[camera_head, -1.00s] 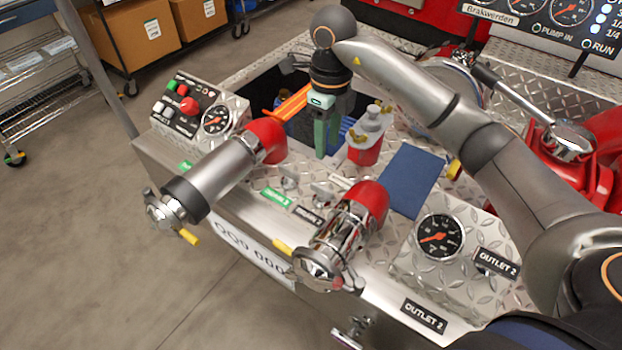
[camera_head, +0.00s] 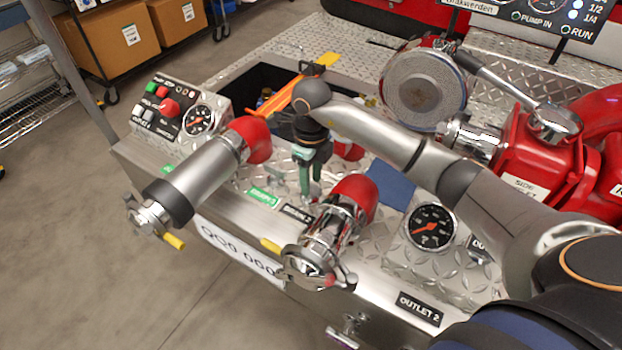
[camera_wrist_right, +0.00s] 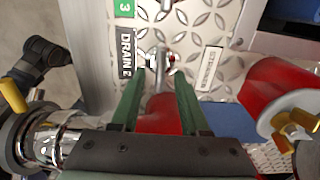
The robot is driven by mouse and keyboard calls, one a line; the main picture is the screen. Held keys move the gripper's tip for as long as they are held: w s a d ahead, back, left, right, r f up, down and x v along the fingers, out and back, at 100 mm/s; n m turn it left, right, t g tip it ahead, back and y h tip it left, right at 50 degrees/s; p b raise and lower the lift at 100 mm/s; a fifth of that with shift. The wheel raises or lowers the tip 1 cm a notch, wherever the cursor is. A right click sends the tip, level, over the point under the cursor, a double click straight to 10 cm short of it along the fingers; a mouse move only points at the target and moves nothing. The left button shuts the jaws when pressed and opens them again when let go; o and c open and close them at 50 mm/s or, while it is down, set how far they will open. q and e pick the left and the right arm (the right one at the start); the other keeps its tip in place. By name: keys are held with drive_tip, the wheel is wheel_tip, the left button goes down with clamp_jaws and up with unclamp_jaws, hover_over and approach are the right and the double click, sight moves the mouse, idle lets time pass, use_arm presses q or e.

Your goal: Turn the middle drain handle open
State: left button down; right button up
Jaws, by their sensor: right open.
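A small metal drain handle (camera_wrist_right: 160,62) stands on the diamond plate beside the black "DRAIN 2" label (camera_wrist_right: 126,58) in the right wrist view. My right gripper (camera_wrist_right: 161,85) is open, with its green fingers on either side of the handle's line. I cannot tell whether they touch it. In the head view the right gripper (camera_head: 310,188) points down just behind the black label (camera_head: 297,213) and largely hides this handle. Another drain handle (camera_head: 277,178) stands to its left, near a green label (camera_head: 262,197). My left gripper is not in view.
Red-elbowed outlet pipes flank the spot: one (camera_head: 200,175) at left, one (camera_head: 325,235) close in front. An open bin (camera_head: 235,88) and a gauge box (camera_head: 432,227) are nearby.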

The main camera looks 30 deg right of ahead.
drive_tip(key=shift+f, duration=0.25)
clamp_jaws()
idle(0.5)
